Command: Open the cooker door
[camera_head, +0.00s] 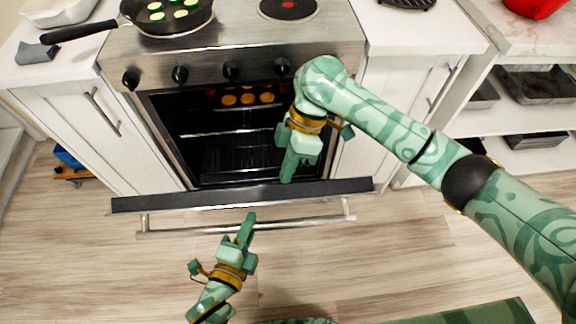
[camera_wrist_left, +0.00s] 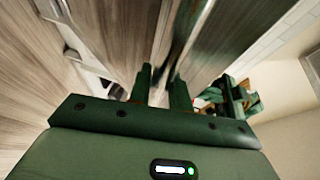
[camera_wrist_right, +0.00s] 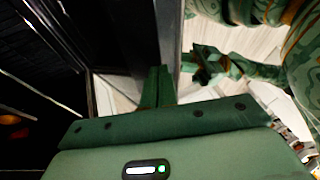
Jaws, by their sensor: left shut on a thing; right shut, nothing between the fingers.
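The cooker door (camera_head: 190,197) is tilted out from the cooker (camera_head: 240,55), so the dark oven cavity (camera_head: 225,140) shows behind it. From above I see mostly its dark upper edge, and I cannot tell the exact angle. Its metal bar handle (camera_head: 300,221) runs along the outer side. My left gripper (camera_head: 248,218) is shut on the handle near its middle; in the left wrist view its fingers (camera_wrist_left: 163,88) straddle the bar. My right gripper (camera_head: 287,178) is shut and empty, on the inner side of the door near its upper edge. Its fingers (camera_wrist_right: 158,85) are together beside the door panel (camera_wrist_right: 135,35).
A pan (camera_head: 170,15) with green slices stands on the hob. Orange round items (camera_head: 248,98) lie on a rack inside the oven. White cabinets (camera_head: 75,120) flank the cooker. The wooden floor (camera_head: 400,255) before the door is clear.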

